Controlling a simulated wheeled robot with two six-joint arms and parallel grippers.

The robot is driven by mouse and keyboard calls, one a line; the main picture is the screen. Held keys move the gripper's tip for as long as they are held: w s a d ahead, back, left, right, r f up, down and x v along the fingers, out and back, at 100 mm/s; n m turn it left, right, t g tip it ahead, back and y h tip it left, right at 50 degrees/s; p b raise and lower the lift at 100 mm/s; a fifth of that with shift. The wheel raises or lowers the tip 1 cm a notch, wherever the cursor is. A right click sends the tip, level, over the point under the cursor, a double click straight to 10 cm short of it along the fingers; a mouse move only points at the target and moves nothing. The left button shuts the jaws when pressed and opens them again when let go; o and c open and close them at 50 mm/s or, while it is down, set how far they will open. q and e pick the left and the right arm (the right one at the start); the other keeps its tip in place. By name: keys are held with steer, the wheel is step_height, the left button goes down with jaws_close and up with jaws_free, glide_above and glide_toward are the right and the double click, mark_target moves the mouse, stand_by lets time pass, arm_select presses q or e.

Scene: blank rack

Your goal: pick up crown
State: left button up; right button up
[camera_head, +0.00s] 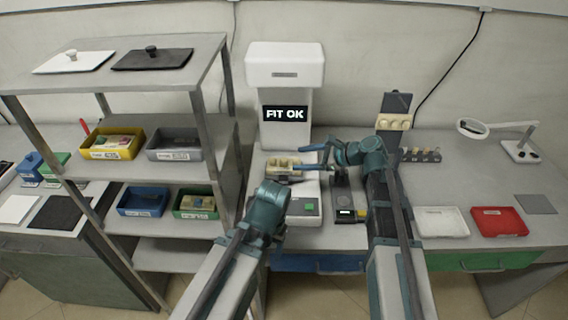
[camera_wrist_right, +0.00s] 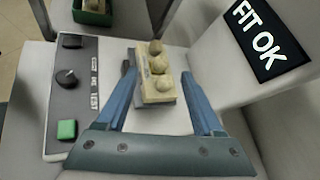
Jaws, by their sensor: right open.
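A cream block (camera_wrist_right: 152,85) with several rounded tooth-like knobs lies in front of my right gripper (camera_wrist_right: 161,74) in the right wrist view. The block (camera_head: 284,165) also shows in the head view, on the white machine below its display. One knob (camera_wrist_right: 159,64) sits in the middle of the row; I cannot tell which knob is the crown. My right gripper (camera_head: 304,158) is open, its two blue fingers pointing left toward the block. The block appears between the fingers in the wrist view, with nothing gripped. My left gripper is not in view; only its arm shows.
The white machine (camera_head: 284,72) shows "FIT OK" and stands behind the block. A shelf rack (camera_head: 215,120) with coloured bins stands at left. A holder with more cream pieces (camera_head: 394,122) is behind my right arm. White (camera_head: 441,222) and red (camera_head: 499,222) trays lie at right.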

mark_target(285, 160)
steer(key=shift+b+x, duration=1.3)
steer(key=shift+x, duration=1.35)
jaws_close()
